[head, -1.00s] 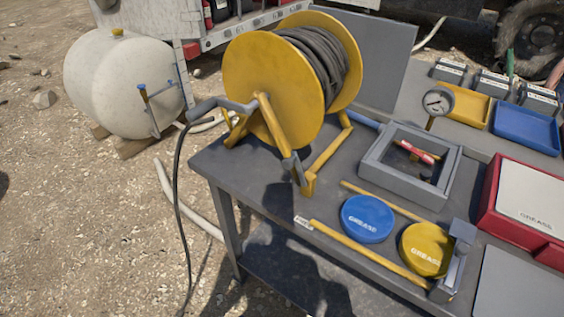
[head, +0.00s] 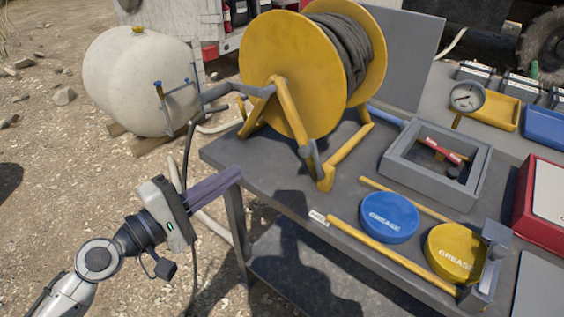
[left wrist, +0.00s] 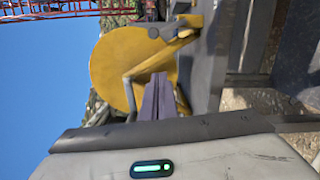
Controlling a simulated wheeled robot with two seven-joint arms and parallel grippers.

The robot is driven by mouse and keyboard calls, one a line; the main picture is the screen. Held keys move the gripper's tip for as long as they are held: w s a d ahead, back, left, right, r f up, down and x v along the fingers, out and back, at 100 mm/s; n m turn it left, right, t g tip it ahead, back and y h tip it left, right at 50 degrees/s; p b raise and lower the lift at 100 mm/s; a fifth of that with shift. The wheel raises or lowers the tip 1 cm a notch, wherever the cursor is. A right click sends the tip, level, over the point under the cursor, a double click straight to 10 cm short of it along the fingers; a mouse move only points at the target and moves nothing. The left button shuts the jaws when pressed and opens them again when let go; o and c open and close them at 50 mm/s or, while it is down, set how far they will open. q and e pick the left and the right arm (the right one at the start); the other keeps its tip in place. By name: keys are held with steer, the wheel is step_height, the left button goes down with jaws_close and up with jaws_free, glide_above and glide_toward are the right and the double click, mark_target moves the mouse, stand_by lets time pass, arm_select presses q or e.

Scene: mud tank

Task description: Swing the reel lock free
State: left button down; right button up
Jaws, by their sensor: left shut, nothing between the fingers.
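The yellow reel (head: 291,75) wound with dark hose stands upright on its yellow frame on the grey bench (head: 285,178). A grey bent handle (head: 231,90) sticks out from its left side. A short grey lever (head: 312,158) sits low on the front leg; I cannot tell for sure which of the two is the lock. My left gripper (head: 236,174) is shut and empty at the bench's left edge, below and left of the reel, apart from both parts. In the left wrist view its fingers (left wrist: 158,88) point toward the reel (left wrist: 118,65). My right gripper is not in view.
A blue grease lid (head: 389,217) and a yellow one (head: 455,252) lie between yellow rails. A grey open box (head: 438,200) and a gauge (head: 467,97) stand right of the reel. A pale tank (head: 137,78) stands on the ground left. Black hose hangs beside my gripper.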

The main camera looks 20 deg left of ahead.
arm_select(q)
steer(key=shift+r, duration=0.2)
steer(key=w+d+p, duration=0.4)
steer(key=w+d, duration=0.4)
steer(key=shift+w+r+p, duration=0.2)
steer(key=shift+r+p, duration=0.1)
steer(key=shift+r, duration=0.05)
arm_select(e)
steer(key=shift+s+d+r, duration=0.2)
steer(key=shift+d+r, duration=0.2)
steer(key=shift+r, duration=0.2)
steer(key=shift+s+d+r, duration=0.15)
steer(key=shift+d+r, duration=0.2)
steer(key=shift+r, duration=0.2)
arm_select(q)
steer(key=shift+d, duration=0.2)
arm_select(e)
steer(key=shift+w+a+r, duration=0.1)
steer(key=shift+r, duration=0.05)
